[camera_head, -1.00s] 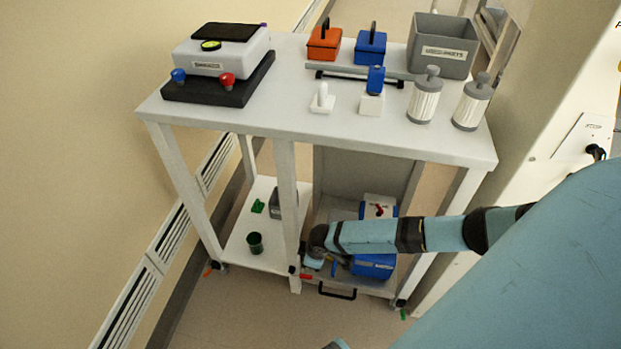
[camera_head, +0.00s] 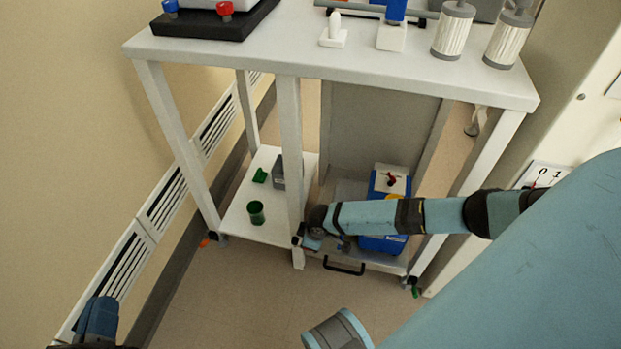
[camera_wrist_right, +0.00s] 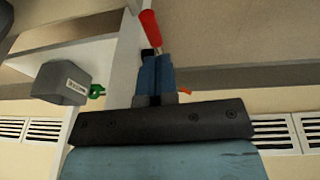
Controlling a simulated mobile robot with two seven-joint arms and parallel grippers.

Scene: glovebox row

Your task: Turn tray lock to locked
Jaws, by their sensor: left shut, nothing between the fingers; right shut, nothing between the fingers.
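The tray lock shows as a red lever (camera_wrist_right: 150,30) on a black pivot in the right wrist view, by the white post. My right gripper (camera_wrist_right: 153,75) is shut and empty, with its tips just short of the lever's black base; I cannot tell if they touch. In the head view my right gripper (camera_head: 308,238) is at the front post of the cart, and the red lever is hidden there. The tray (camera_head: 330,258) with its black handle is low on the cart. My left gripper (camera_head: 97,318) is shut and empty at the bottom left, away from the cart.
A blue box (camera_head: 385,243) sits on the tray behind my right forearm. A green cup (camera_head: 256,213) and a grey box (camera_head: 279,172) stand on the lower left shelf. The white cart top (camera_head: 290,55) overhangs this area. The floor in front is clear.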

